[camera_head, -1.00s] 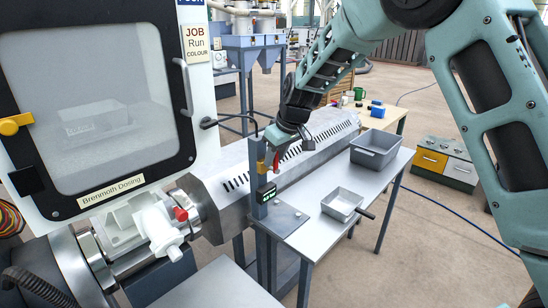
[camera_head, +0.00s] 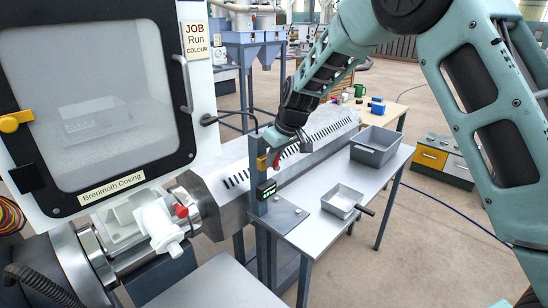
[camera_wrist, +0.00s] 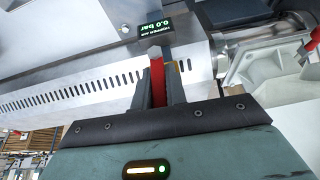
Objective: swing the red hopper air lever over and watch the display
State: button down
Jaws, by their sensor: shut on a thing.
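The red hopper air lever (camera_wrist: 158,82) sits between the two fingers of my gripper (camera_wrist: 159,72) in the wrist view; the fingers are shut on it and cover its sides. In the head view the red lever (camera_head: 276,160) shows as a small red patch beside my gripper (camera_head: 286,151), at the post. The small dark display (camera_wrist: 155,28) is just beyond the fingertips and appears upside down; its green figures read 0.0 bar under the words hopper air. In the head view the display (camera_head: 266,190) is on the post below the lever, too small to read.
A grey table (camera_head: 310,205) holds a deep grey bin (camera_head: 375,147) and a shallow metal pan (camera_head: 342,199). The slotted machine cover (camera_head: 230,180) runs close behind the post. The large dosing cabinet (camera_head: 100,110) stands at the left.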

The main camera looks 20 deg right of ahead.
jog(key=shift+w+d+f+m+g+y+b, duration=0.3)
jog(key=shift+d+f+m+g+y+b, duration=0.6)
jog(key=shift+y, duration=1.65)
jog(key=shift+w+d+f+m+g+y+b, duration=0.1)
jog(key=shift+w+f+m+g+y+b, duration=0.3)
jog(key=shift+g+y+b, duration=1.2)
jog(key=shift+w+d+f+m+g+y+b, duration=0.15)
jog(key=shift+d+f+m+g+y+b, duration=0.65)
jog(key=shift+y, duration=2.65)
jog(key=shift+a+r+t+b, duration=0.35)
jog(key=shift+r+b, duration=0.1)
jog(key=shift+b, duration=0.2)
jog(key=c, duration=1.4)
grip_release()
jog(key=shift+c, duration=0.2)
